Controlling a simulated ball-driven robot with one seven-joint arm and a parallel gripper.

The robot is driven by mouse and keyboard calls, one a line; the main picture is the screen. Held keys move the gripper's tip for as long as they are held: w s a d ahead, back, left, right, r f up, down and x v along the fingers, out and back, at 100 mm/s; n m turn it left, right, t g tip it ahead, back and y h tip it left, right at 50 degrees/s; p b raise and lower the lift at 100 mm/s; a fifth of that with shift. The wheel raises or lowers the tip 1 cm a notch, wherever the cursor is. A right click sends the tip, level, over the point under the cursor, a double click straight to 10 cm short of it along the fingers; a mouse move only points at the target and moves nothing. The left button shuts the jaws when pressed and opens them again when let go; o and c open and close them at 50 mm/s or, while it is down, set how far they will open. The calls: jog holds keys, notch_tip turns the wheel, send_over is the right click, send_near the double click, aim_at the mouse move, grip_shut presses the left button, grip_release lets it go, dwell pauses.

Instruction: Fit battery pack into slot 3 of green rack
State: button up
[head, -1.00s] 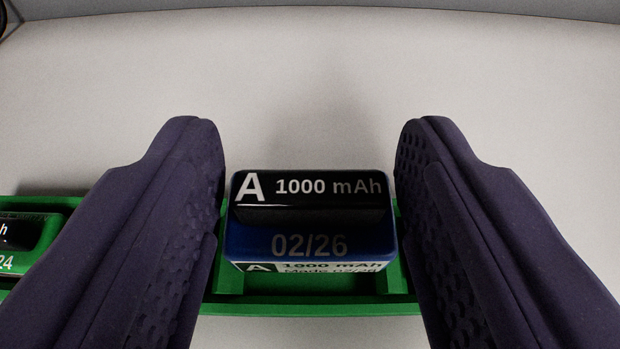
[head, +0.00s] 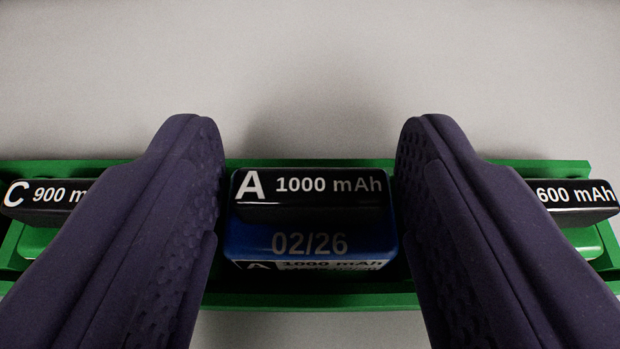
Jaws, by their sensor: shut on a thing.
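A blue battery pack (head: 312,238) with a black top reading "A 1000 mAh" and "02/26" on its blue part stands between the two dark purple fingers of my gripper (head: 310,190). The gripper is shut on it, one finger on each side. The green rack (head: 312,300) runs across the lower part of the picture, under and around the pack. Packs stand in the rack on either side. The pack's bottom is hidden, so I cannot tell whether it is in a slot or just above one. I see no slot numbers.
At left, a pack marked "C 900" (head: 50,194) is partly covered by my left finger. At right, a pack marked "600 mAh" (head: 578,196) is partly covered by my right finger. The pale grey surface (head: 310,70) behind the rack is clear.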

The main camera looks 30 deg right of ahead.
jog(key=o, duration=1.3)
jog(key=p+v, duration=0.2)
jog(key=v, duration=0.5)
jog(key=shift+s+a+r, duration=0.1)
jog(key=shift+s+a, duration=0.1)
jog(key=shift+s, duration=0.1)
